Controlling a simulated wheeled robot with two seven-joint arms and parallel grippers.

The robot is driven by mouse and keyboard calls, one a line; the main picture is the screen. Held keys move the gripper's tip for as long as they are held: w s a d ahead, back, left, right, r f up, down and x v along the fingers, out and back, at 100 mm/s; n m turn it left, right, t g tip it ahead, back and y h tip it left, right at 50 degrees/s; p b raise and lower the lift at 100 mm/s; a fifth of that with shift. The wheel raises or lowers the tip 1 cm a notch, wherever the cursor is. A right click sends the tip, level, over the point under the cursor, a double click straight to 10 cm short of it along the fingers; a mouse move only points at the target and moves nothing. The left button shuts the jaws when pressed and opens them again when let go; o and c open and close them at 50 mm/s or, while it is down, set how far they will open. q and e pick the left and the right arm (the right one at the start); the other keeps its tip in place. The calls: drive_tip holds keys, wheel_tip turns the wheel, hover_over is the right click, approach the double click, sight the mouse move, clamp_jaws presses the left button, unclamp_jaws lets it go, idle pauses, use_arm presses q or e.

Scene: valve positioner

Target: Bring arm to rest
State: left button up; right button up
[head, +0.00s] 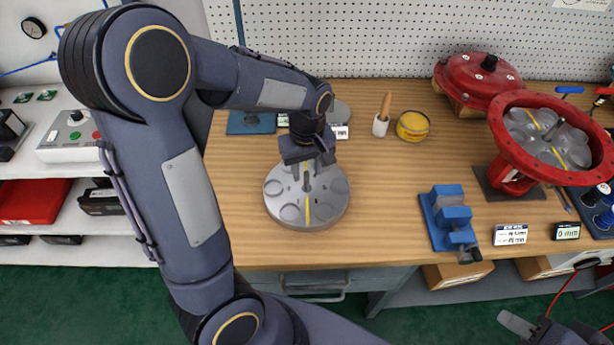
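My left arm reaches in from the left. Its gripper (307,174) points down over a round grey disc (283,212) on the wooden bench. The disc has several round recesses, a yellow stripe and a short central post (306,184). The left fingers look apart, one on each side of the post's top; I cannot tell if they touch it. My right gripper (517,325) shows only in part at the bottom right corner, off the bench's front edge. Its finger opening is unclear.
A blue vise (449,219) stands right of the disc. A red flanged housing (507,178) and a red domed cover (478,80) are at the right. Bare wood lies between disc and vise.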

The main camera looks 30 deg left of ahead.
use_arm(q)
drive_tip(key=shift+r, duration=1.4)
drive_tip(key=shift+s+r, duration=0.1)
drive_tip(key=shift+s, duration=0.05)
drive_tip(key=s+d+r+m+t+h, duration=0.2)
drive_tip(key=s+r+m, duration=0.1)
drive_tip(key=s, duration=0.5)
drive_tip(key=s+d+r+m+t+h, duration=0.1)
drive_tip(key=s+d+r+m+t, duration=0.1)
drive_tip(key=s+m, duration=0.3)
drive_tip(key=s+r+t, duration=0.1)
drive_tip(key=s, duration=0.2)
drive_tip(key=shift+s+r+t+h, duration=0.15)
drive_tip(key=shift+s+t+h, duration=0.15)
drive_tip(key=shift+h, duration=0.1)
